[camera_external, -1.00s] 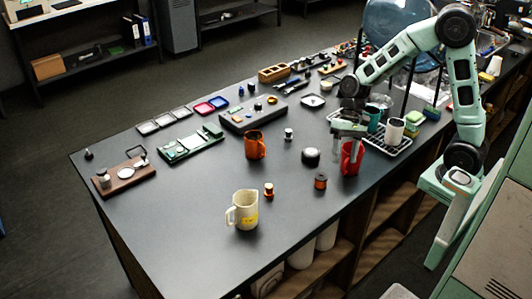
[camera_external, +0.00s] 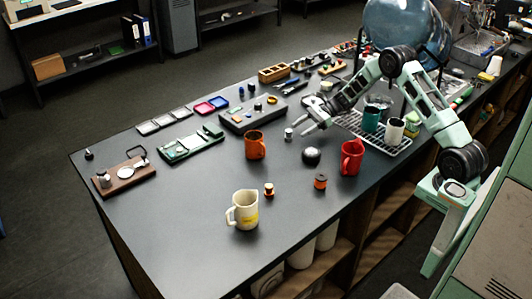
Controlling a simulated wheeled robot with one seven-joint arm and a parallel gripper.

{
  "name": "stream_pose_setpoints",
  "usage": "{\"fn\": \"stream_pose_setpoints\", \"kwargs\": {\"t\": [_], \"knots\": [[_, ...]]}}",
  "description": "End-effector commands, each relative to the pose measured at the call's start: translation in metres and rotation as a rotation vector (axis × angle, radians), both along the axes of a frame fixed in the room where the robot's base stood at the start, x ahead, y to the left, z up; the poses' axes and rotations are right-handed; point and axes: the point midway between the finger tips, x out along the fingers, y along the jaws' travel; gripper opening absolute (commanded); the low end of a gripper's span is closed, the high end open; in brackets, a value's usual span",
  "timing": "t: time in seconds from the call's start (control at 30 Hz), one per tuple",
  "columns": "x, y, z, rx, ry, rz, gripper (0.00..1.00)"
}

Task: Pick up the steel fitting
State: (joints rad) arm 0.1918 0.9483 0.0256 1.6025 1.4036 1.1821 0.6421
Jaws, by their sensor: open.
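The steel fitting (camera_external: 288,134) looks like a small silver cylinder standing upright on the dark bench, right of the orange mug (camera_external: 255,146). My gripper (camera_external: 298,128) is low over the bench, just right of the fitting, with its fingers pointing left toward it. The two fingers are apart and nothing shows between them. I cannot tell the exact gap between the fingertips and the fitting.
A grey control box (camera_external: 248,114) lies behind the fitting. A drying rack (camera_external: 385,142) with cups is at right.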

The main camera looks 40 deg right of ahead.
Motion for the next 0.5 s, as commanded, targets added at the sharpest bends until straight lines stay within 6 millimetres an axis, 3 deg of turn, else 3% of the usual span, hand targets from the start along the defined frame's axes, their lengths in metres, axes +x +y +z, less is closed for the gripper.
{"fn": "stream_pose_setpoints", "kwargs": {"t": [0.2,0.5], "knots": [[0.008,0.032,-0.012,-0.002,0.0,0.004,0.56],[0.01,0.04,-0.017,-0.001,-0.001,0.003,0.56]]}}
